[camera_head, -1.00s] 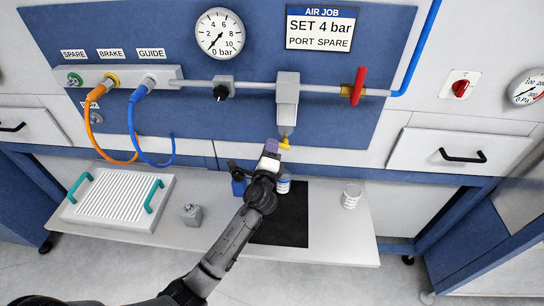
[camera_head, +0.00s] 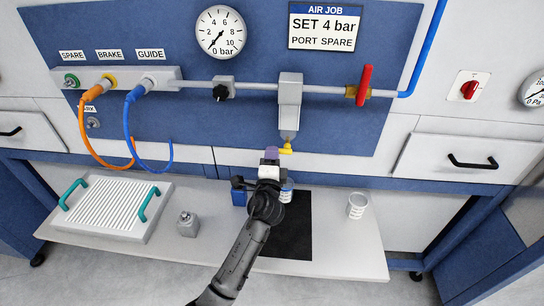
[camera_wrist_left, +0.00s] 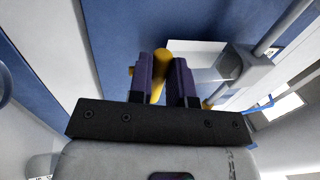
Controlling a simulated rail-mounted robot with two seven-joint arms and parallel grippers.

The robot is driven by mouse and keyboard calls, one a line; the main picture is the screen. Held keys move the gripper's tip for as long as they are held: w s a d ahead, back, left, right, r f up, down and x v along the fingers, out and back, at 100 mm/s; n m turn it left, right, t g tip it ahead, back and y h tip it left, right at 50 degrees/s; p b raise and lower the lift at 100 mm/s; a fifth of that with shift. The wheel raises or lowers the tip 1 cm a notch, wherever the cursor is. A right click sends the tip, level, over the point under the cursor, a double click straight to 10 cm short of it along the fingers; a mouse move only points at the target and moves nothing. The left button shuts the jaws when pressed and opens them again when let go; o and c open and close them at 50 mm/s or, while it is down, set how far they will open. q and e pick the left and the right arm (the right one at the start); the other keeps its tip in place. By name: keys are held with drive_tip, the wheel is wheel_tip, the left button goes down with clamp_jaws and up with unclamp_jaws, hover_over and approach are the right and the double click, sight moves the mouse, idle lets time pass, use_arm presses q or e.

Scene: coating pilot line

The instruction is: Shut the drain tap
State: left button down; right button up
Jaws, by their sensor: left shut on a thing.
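The drain tap (camera_head: 287,149) is a small yellow fitting under the grey filter bowl (camera_head: 289,105) on the blue panel. My left gripper (camera_head: 272,154) has purple fingers and is at the tap, just to its left and below in the head view. In the left wrist view the yellow tap piece (camera_wrist_left: 159,61) lies between the two fingers, and the gripper (camera_wrist_left: 167,75) is shut on it. More yellow shows beside the fingers. The fingers hide part of the tap, so its exact turn is hard to tell. My right gripper is not in view.
A red-handled valve (camera_head: 364,86) sits on the pipe to the right, and a gauge (camera_head: 221,32) hangs above. Below are a white-lidded tray (camera_head: 106,207), a blue container (camera_head: 238,190), a labelled jar (camera_head: 286,194) and a white cup (camera_head: 357,206) on the bench.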

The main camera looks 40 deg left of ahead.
use_arm(q)
drive_tip(key=c, duration=1.1)
unclamp_jaws()
drive_tip(key=shift+o, duration=0.2)
drive_tip(key=b+v, duration=0.1)
drive_tip(key=v, duration=1.2)
drive_tip(key=shift+s+d, duration=0.25)
drive_tip(key=shift+s, duration=0.05)
